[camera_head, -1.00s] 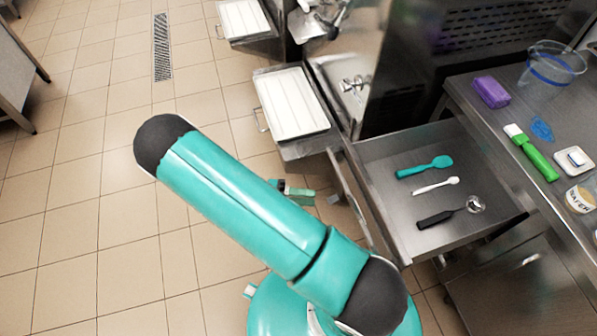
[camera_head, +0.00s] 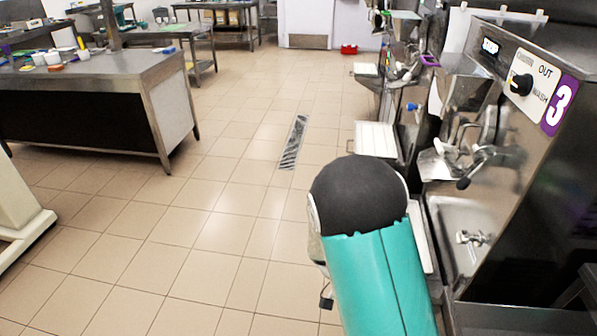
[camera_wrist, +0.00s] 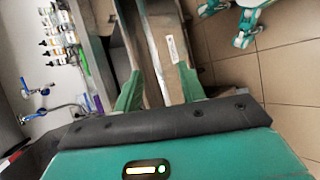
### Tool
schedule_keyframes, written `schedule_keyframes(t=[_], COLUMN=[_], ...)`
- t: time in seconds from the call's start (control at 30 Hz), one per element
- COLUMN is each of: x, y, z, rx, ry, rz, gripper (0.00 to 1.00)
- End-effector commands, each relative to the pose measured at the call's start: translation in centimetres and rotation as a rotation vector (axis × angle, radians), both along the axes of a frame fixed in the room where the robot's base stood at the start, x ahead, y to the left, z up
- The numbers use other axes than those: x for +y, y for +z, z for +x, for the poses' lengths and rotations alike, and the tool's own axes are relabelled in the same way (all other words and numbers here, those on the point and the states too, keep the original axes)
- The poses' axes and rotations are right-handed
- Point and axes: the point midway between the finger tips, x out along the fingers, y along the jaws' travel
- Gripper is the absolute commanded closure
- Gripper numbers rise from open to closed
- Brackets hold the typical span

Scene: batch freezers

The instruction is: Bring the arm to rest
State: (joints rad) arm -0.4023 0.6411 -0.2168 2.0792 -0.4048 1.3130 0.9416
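My arm (camera_head: 370,245) rises teal with a dark rounded joint at the lower right of the head view. Its end is out of sight there. In the wrist view my gripper (camera_wrist: 160,85) shows two green fingers spread apart with a gap between them, and I see nothing held. Behind the fingers is a metal surface with a small white label (camera_wrist: 171,47). I cannot tell how far the fingers are from it.
Batch freezer number 3 (camera_head: 535,90) stands close on the right, with a white tray (camera_head: 375,140) beyond my arm. A steel worktable (camera_head: 150,70) stands at the left. Tiled floor (camera_head: 215,215) with a drain grate (camera_head: 294,142) is clear between them.

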Motion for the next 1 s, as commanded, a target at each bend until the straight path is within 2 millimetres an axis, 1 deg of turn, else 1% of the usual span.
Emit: schedule_keyframes(t=[0.03,0.5,0.77,1.0], x=[0.2,1.5,1.9,2.2], y=[1.1,9.3,13.8,17.9], z=[0.1,0.0,-0.8,-1.9], rx=[-0.026,-0.248,-0.401,-0.556], ry=[-0.004,0.073,0.164,0.277], rz=[0.047,0.427,0.586,0.691], gripper=[0.60,0.60,0.60,0.60])
